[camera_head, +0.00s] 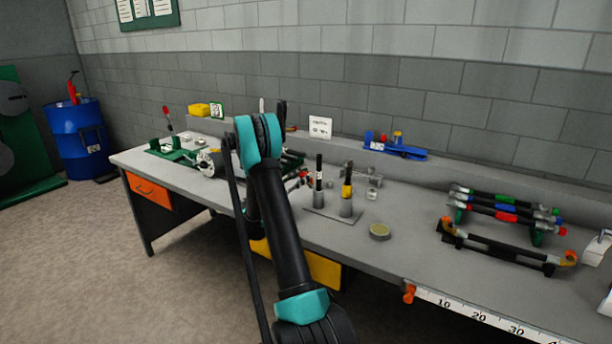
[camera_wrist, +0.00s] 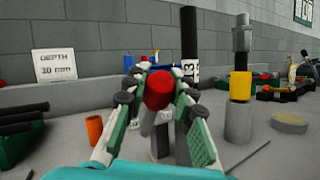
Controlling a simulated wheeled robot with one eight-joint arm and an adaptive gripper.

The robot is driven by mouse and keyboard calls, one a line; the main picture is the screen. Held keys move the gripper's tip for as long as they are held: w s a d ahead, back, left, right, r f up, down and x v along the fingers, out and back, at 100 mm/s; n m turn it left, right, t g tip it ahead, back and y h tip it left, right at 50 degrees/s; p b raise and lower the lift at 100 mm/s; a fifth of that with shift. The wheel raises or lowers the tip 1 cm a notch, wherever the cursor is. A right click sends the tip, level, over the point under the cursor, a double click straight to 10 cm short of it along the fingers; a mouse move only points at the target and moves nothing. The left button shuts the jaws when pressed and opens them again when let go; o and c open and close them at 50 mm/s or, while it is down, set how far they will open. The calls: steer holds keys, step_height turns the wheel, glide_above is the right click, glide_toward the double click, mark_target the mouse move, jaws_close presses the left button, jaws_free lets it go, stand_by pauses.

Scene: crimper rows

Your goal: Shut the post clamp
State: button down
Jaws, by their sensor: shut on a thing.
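A red rounded knob (camera_wrist: 158,90), which looks like the handle end of the post clamp, sits between the fingers of my gripper (camera_wrist: 160,76) in the wrist view. The fingers are shut on it from both sides. A grey upright part (camera_wrist: 160,143) shows below the knob. The clamp's body and jaw are mostly hidden by the knob and fingers, so I cannot tell how far it is closed. In the head view my arm covers most of this spot; a little red (camera_head: 304,174) shows beside the arm.
A black-topped post (camera_head: 319,172) and a yellow-banded post (camera_head: 347,191) stand just to the right on a plate. A round tin (camera_head: 380,231) lies in front. A rack of coloured tools (camera_head: 505,213) is at the right. A depth sign (camera_wrist: 57,65) stands at the left in the wrist view.

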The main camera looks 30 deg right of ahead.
steer(key=shift+a, duration=0.1)
steer(key=c, duration=1.2)
jaws_free()
steer(key=shift+a+f, duration=0.1)
steer(key=v, duration=1.1)
steer(key=shift+a+f, duration=0.1)
steer(key=shift+a, duration=0.25)
